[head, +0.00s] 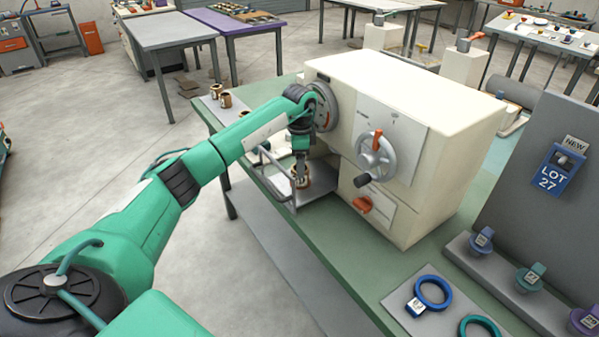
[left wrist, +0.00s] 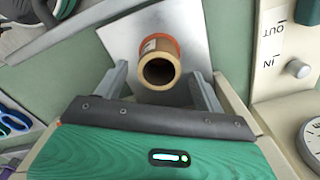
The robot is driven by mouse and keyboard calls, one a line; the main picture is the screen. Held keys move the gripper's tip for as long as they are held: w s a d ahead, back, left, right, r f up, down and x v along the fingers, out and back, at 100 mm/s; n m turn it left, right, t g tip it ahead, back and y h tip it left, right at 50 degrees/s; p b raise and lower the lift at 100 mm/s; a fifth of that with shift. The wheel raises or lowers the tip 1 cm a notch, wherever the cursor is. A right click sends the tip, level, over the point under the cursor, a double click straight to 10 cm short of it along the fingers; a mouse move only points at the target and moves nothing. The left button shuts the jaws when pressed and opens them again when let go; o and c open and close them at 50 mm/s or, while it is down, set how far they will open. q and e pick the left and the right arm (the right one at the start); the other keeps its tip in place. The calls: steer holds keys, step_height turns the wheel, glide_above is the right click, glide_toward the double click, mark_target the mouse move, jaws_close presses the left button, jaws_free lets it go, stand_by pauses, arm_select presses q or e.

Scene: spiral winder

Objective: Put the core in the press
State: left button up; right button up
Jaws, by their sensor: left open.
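A hollow brown core (left wrist: 158,62) with an orange band and a small label stands on a grey plate (left wrist: 195,25). In the head view the core (head: 301,181) is mostly hidden by my left gripper (head: 300,172), which points down over it. The plate (head: 318,190) is beside the cream machine (head: 445,95). In the left wrist view my left gripper (left wrist: 160,82) is open, with one finger on each side of the core and a gap visible at both sides. I cannot tell which part is the press. My right gripper is not in view.
Other cores (head: 226,100) stand on a grey sheet at the bench's far left. The machine has a handwheel (head: 376,157) and an orange knob (head: 362,204). A panel marked IN and OUT (left wrist: 280,55) is close at right. Blue and green rings (head: 433,293) lie at front right.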

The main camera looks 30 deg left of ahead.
arm_select(q)
step_height(320, 180, up, 8)
steer(key=b, duration=0.1)
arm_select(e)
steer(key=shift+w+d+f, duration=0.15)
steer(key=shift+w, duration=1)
arm_select(q)
steer(key=shift+f, duration=0.15)
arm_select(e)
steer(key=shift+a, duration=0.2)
